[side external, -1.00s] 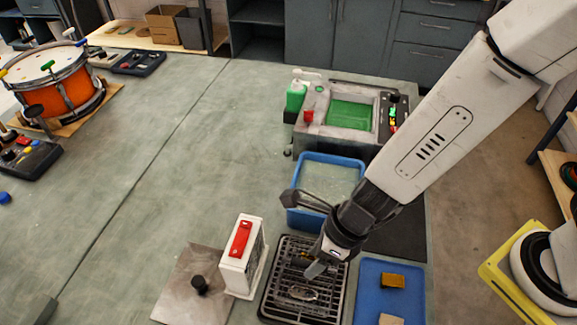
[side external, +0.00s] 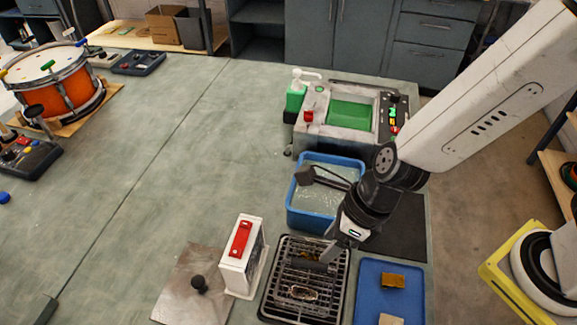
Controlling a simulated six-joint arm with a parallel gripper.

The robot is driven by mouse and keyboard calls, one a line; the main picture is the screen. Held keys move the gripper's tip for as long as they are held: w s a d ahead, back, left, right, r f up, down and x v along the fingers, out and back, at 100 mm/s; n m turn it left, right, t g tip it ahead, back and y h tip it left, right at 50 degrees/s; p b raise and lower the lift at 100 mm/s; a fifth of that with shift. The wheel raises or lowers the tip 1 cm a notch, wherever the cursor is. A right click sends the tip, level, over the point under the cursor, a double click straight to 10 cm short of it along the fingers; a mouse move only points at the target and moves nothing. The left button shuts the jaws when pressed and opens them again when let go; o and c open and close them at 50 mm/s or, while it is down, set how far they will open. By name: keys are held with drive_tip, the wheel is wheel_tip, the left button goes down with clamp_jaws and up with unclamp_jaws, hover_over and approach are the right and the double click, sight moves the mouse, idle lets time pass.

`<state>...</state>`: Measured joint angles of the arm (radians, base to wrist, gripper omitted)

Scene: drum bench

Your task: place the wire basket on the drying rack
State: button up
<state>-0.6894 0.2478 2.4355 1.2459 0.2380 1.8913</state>
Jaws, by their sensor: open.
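The drying rack (side external: 279,272) is a dark tray with metal bars at the bottom centre. A small looped wire shape (side external: 303,293) lies on its bars; it may be part of the wire basket, but its outline blends with the bars. Small yellowish bits (side external: 309,256) show near the rack's far end. My gripper (side external: 329,255) points down and left over the far right part of the rack. It is open, though its fingers partly overlap in this view. I cannot tell its exact height or whether it touches anything.
A blue tub of liquid (side external: 297,208) stands behind the rack. A white box with a red handle (side external: 240,258) stands left of it. A blue tray (side external: 373,272) with two small blocks lies right. A grey machine (side external: 350,88) stands farther back. The bench's left middle is clear.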

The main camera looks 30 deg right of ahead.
drive_tip(key=shift+v, duration=2.2)
drive_tip(key=w+d+n+h, duration=0.2)
drive_tip(key=d+n, duration=0.9)
drive_tip(key=n, duration=0.2)
drive_tip(key=w+d+f+n+t+h, duration=0.1)
drive_tip(key=w+d+n+h, duration=0.1)
drive_tip(key=d+n, duration=1)
drive_tip(key=shift+w+d+n+h, duration=0.15)
drive_tip(key=shift+w+n+h, duration=0.2)
drive_tip(key=shift+n, duration=0.85)
drive_tip(key=shift+s+f, duration=0.1)
idle(1.7)
